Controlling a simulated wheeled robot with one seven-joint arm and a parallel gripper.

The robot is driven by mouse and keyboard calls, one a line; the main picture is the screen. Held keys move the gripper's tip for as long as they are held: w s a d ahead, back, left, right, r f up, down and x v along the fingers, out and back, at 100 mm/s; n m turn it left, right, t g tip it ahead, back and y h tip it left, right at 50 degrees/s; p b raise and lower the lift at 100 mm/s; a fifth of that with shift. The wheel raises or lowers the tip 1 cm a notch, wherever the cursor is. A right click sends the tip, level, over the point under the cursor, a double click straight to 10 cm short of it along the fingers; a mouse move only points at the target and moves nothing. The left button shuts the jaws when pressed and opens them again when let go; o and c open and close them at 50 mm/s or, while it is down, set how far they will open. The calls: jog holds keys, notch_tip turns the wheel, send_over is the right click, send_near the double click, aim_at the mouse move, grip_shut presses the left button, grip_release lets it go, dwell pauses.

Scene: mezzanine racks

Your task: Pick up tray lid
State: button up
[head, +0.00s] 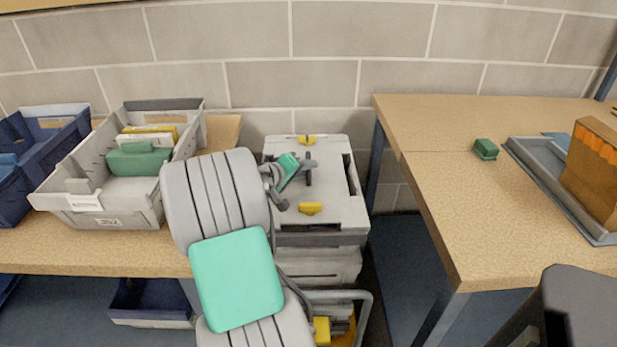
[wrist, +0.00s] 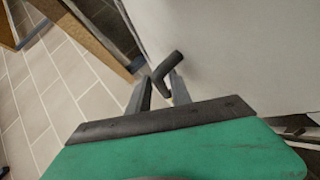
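The tray lid (head: 328,205) is a light grey top with yellow latches on a stack of grey cases, between the two benches in the head view. It fills the upper right of the wrist view as a pale surface (wrist: 230,45). A dark bent handle (wrist: 168,67) stands up from it. My gripper (wrist: 161,78) is open, its two fingertips close around the near part of the handle with a gap showing. In the head view my arm hides the lid's left side, and my gripper (head: 300,175) is over its middle. Contact with the handle cannot be told.
A grey bin (head: 90,185) with green and yellow packs and blue bins (head: 60,140) stand on the left bench. The right bench (head: 445,195) holds a small green item (head: 485,149) and a grey tray (head: 545,180) with a brown box (head: 595,165). A block wall stands behind.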

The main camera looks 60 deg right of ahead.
jog(key=shift+c, duration=0.4)
grip_shut()
jog(key=shift+w+r, duration=0.1)
dwell(0.8)
